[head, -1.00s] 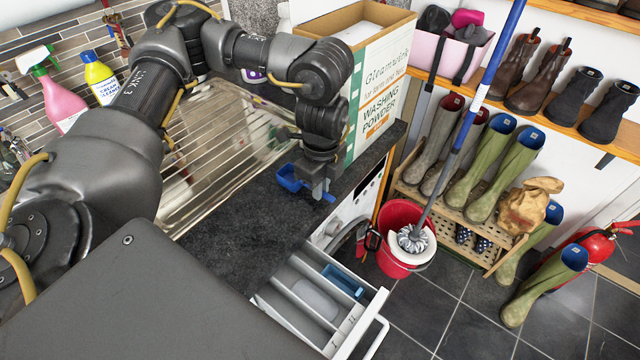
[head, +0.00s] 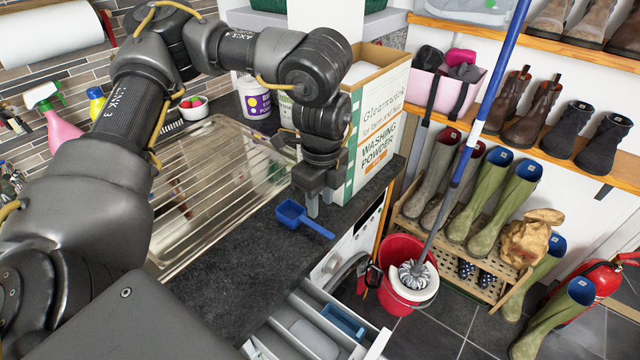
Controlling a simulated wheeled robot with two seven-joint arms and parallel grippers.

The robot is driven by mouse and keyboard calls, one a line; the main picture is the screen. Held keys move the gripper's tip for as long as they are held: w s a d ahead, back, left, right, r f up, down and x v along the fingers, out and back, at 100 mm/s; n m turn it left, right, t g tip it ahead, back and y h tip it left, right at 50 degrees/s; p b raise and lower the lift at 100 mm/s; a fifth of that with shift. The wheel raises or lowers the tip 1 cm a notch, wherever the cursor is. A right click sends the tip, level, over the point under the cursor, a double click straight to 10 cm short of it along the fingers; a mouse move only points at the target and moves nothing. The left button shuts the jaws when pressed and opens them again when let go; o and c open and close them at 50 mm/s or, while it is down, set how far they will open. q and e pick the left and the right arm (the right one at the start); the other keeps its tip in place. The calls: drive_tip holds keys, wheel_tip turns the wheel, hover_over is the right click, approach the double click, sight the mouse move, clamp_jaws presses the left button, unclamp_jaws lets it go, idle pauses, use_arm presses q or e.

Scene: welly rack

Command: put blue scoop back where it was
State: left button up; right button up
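The blue scoop (head: 291,213) lies on the dark countertop (head: 235,248), close to its front edge, with its handle pointing to the lower right. My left gripper (head: 318,207) points down just behind the scoop's handle, its fingertips near the handle. The fingers look apart, with nothing seen between them. The washing powder box (head: 376,125) stands on the counter behind my gripper, its top open; my arm hides part of it. My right gripper is not in view.
An open detergent drawer (head: 297,336) with a blue insert juts out below the counter. A ribbed steel drainer (head: 215,190) lies left of the gripper. A red mop bucket (head: 402,262) with a tall mop stands on the floor. The counter left of the scoop is clear.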

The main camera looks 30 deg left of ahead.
use_arm(q)
wheel_tip(320, 180, up, 5)
hover_over(320, 228)
drive_tip(key=shift+d+f, duration=0.1)
drive_tip(key=shift+f, duration=0.05)
drive_tip(key=shift+f, duration=0.1)
idle(0.4)
wheel_tip(320, 228, down, 11)
drive_tip(key=shift+f+p, duration=0.2)
drive_tip(key=shift+p, duration=0.15)
drive_tip(key=shift+f, duration=0.4)
drive_tip(key=shift+r, duration=0.2)
drive_tip(key=shift+f, duration=0.1)
